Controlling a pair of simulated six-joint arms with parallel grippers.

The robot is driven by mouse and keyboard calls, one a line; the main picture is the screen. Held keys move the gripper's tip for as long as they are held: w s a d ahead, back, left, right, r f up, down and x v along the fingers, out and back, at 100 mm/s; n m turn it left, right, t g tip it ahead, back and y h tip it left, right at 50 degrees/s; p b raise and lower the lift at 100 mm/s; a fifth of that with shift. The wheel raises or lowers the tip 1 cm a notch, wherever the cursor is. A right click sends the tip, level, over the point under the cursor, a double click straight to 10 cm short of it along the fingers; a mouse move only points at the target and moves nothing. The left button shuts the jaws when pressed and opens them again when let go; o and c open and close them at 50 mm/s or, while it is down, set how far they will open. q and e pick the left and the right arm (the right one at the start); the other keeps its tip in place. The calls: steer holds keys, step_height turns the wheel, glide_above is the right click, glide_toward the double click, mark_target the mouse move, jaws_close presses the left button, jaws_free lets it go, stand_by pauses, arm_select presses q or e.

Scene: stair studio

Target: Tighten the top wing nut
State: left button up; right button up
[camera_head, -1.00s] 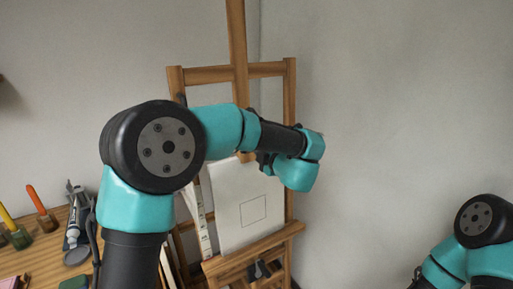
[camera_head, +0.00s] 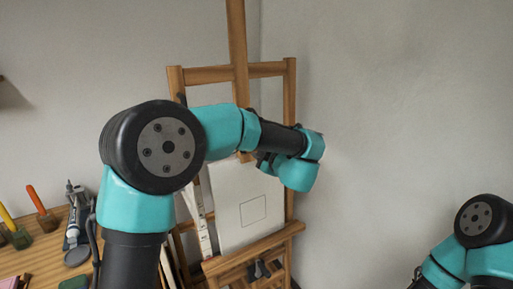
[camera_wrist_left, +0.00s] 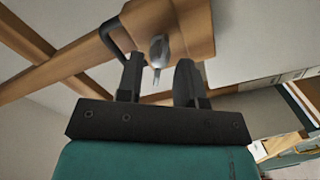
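A grey metal wing nut (camera_wrist_left: 158,52) shows in the left wrist view, on a wooden part of the easel. My left gripper (camera_wrist_left: 160,68) is open in that view, its two black fingers on either side of the wing nut. The nut looks nearer the left finger, with a gap to the right one; I cannot tell whether it touches. In the head view, my left wrist hides the nut and most of the gripper. The easel (camera_head: 238,45) stands upright there. My right arm is at the lower right edge, its gripper out of frame.
A white canvas (camera_head: 235,185) with a drawn rectangle rests on the easel's ledge (camera_head: 275,240). A dark knob (camera_head: 260,270) is below it. A wooden table (camera_head: 40,262) with paints and markers is at lower left. A bent black rod (camera_wrist_left: 108,38) is left of the nut.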

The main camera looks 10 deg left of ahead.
arm_select(q)
steer(key=shift+d, duration=0.1)
steer(key=v, duration=0.6)
stand_by(0.4)
steer(key=w+a+f+m+t+h, duration=0.1)
steer(key=w+a+f+m+h, duration=0.15)
steer(key=f, duration=0.55)
steer(key=w+a+f+m+t+h, duration=0.1)
steer(key=a+f+m+h, duration=0.2)
steer(key=f, duration=0.4)
steer(key=s+a+f+m+g+h, duration=0.1)
steer(key=s+f+m+g+h, duration=0.2)
steer(key=f, duration=0.6)
steer(key=s+a+f+m+h, duration=0.2)
steer(key=f+m, duration=0.3)
steer(key=f, duration=0.5)
steer(key=s+a+f+m+g+h, duration=0.1)
steer(key=s+f+g, duration=0.4)
steer(key=s, duration=0.8)
steer(key=s+a+f+m+g+h, duration=0.2)
steer(key=s+f+m+g+h, duration=0.2)
steer(key=s+f, duration=0.8)
steer(key=shift+s+f+g, duration=0.15)
steer(key=shift+s+g, duration=0.2)
steer(key=shift+g, duration=0.35)
